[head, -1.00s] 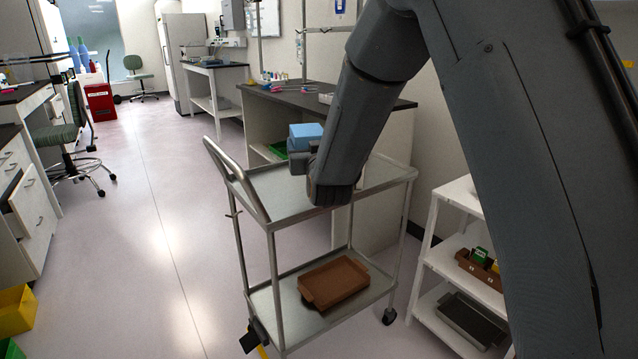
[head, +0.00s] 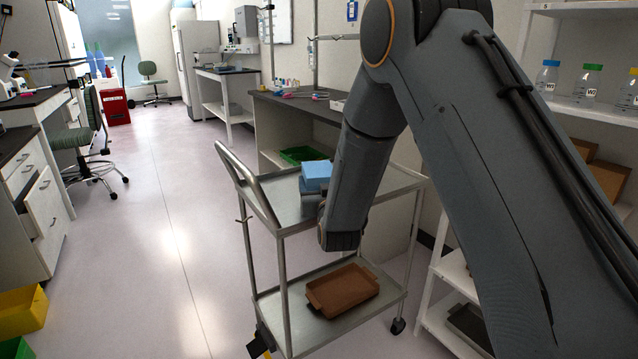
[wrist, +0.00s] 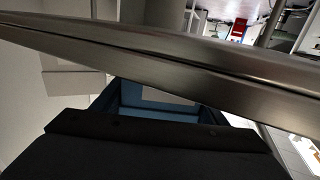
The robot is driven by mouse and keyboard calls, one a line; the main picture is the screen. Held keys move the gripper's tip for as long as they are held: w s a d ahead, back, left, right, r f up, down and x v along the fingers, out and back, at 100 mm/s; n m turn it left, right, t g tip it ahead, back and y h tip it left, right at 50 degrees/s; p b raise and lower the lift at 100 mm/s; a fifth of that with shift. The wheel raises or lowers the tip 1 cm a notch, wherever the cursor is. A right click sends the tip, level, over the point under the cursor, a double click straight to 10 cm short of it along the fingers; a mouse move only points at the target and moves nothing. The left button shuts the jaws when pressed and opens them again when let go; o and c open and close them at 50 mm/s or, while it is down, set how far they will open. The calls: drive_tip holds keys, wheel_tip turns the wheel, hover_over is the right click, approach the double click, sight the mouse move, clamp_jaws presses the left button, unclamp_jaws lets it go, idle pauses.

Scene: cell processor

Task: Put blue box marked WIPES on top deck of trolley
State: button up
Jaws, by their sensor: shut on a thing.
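The blue box (head: 316,175) is over the top deck of the metal trolley (head: 290,212) in the head view. My gripper (head: 312,194) is shut on the box, mostly hidden behind my arm. In the wrist view the blue box (wrist: 160,104) shows behind the dark gripper (wrist: 160,135), with a metal trolley rail (wrist: 180,70) crossing close in front. The WIPES marking is not readable. I cannot tell whether the box touches the deck.
A brown tray (head: 342,291) lies on the trolley's lower deck. A green tray (head: 304,155) sits in the bench behind. White shelves with bottles (head: 590,80) stand at the right. The floor (head: 150,240) left of the trolley is clear.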

drive_tip(key=shift+f, duration=0.15)
drive_tip(key=o, duration=1.5)
drive_tip(key=shift+r, duration=0.25)
drive_tip(key=s, duration=0.4)
drive_tip(key=s+d, duration=0.1)
drive_tip(key=s, duration=0.3)
drive_tip(key=s+d, duration=0.1)
drive_tip(key=s, duration=0.2)
drive_tip(key=shift+s+d, duration=0.2)
drive_tip(key=shift+s, duration=0.2)
